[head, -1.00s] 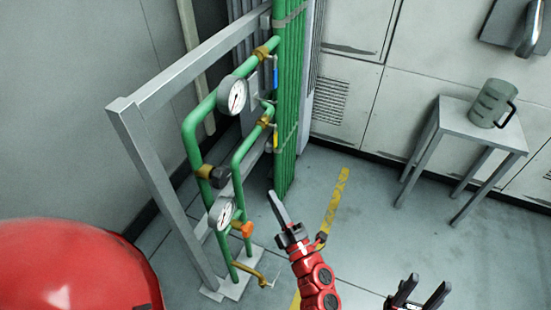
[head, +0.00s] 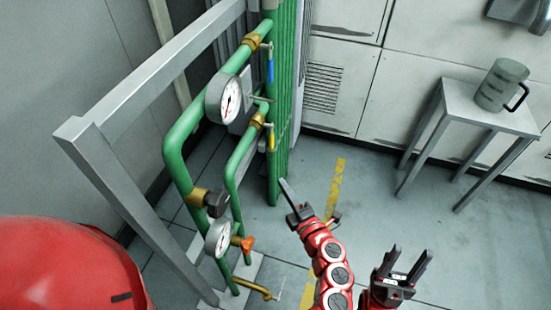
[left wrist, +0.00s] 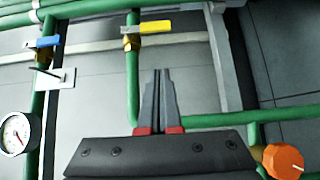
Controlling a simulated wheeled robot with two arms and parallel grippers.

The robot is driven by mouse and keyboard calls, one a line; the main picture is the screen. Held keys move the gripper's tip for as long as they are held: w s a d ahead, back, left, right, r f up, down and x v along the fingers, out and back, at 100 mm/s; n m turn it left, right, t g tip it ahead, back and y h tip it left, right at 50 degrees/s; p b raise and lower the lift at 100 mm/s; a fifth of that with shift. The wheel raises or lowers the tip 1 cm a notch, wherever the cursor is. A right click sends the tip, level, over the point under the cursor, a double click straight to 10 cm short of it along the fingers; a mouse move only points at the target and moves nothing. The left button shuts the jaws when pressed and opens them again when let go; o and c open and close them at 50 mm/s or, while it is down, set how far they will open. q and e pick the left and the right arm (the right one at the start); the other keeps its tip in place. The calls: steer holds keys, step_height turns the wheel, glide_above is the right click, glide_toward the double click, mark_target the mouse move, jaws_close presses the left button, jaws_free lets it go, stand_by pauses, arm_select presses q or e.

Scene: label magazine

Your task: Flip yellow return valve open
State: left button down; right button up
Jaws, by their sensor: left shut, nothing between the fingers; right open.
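The yellow valve handle (head: 271,137) sits on a brass valve body (head: 257,120) on a green pipe of the rack. In the left wrist view, the yellow handle (left wrist: 150,27) lies crosswise to its pipe, pointing right from the brass body (left wrist: 131,43). My left gripper (head: 284,184) is shut and empty, below and slightly right of the handle in the head view. In the left wrist view its fingertips (left wrist: 160,72) point up, below the handle and apart from it. My right gripper (head: 410,256) is open and empty at the lower right, away from the rack.
A blue valve handle (head: 270,66) is above the yellow one. Two gauges (head: 228,98), a black knob (head: 217,203) and an orange knob (head: 243,243) are on the pipes. A grey frame (head: 105,155) borders the rack. A small table (head: 470,112) with a mug (head: 501,85) stands right.

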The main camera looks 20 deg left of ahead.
mark_target(272, 141)
arm_select(q)
steer(key=w+d+b+x, duration=0.1)
steer(key=w+d+x, duration=0.1)
steer(key=x, duration=1)
steer(key=shift+w+a+b, duration=0.25)
steer(key=shift+a+b, duration=0.05)
steer(key=shift+b, duration=0.05)
